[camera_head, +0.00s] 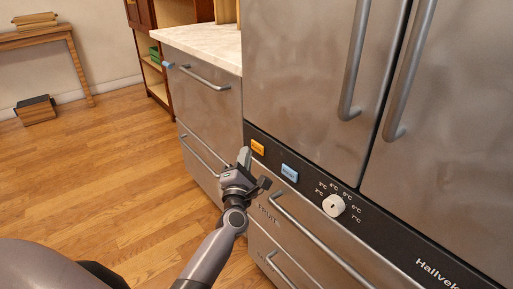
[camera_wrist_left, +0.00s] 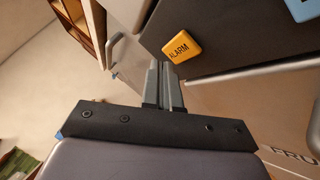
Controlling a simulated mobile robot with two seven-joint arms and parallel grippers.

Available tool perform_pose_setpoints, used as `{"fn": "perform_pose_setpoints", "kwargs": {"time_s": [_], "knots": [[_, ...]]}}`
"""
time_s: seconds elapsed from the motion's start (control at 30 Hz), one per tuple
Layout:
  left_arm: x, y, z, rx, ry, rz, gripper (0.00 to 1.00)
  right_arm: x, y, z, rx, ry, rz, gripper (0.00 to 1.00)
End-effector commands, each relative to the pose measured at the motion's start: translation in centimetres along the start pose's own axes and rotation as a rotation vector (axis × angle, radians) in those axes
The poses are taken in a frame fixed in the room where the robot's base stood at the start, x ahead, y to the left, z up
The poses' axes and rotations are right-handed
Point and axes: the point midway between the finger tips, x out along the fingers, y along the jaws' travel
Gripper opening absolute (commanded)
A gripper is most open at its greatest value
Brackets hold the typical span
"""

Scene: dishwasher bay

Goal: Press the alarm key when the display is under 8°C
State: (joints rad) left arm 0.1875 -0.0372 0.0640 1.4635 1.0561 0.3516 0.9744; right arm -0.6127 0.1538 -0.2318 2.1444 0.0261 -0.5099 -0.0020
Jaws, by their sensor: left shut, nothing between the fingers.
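The orange alarm key (camera_head: 258,147), marked ALARM in the left wrist view (camera_wrist_left: 182,47), sits at the left end of the fridge's black control strip (camera_head: 385,235). A blue key (camera_head: 290,172) is to its right, its label too small to read. A white dial (camera_head: 333,206) has °C marks around it; I see no lit number display. My left gripper (camera_head: 245,157) is shut and empty, its tips just left of the alarm key. In the left wrist view the tips (camera_wrist_left: 165,66) are close below it; contact cannot be told. My right gripper is not in view.
Steel fridge doors with long handles (camera_head: 357,60) rise above the strip. A drawer handle (camera_head: 315,238) juts out below it. A counter (camera_head: 205,43) with drawers stands to the left. The wooden floor (camera_head: 110,150) at left is clear.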

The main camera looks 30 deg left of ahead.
Motion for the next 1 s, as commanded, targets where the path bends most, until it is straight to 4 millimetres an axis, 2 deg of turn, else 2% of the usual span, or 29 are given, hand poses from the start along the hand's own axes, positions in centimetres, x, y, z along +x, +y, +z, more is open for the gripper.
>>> {"fn": "perform_pose_setpoints", "kwargs": {"time_s": [0.5, 1.0], "knots": [[-3.2, 2.4, -2.4, 0.002, 0.0, -0.001, 0.0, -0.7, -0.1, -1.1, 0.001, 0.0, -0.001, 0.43], [-3.4, 2.5, -2.5, 0.0, 0.0, 0.0, 0.0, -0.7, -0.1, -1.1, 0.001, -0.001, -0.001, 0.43]]}}
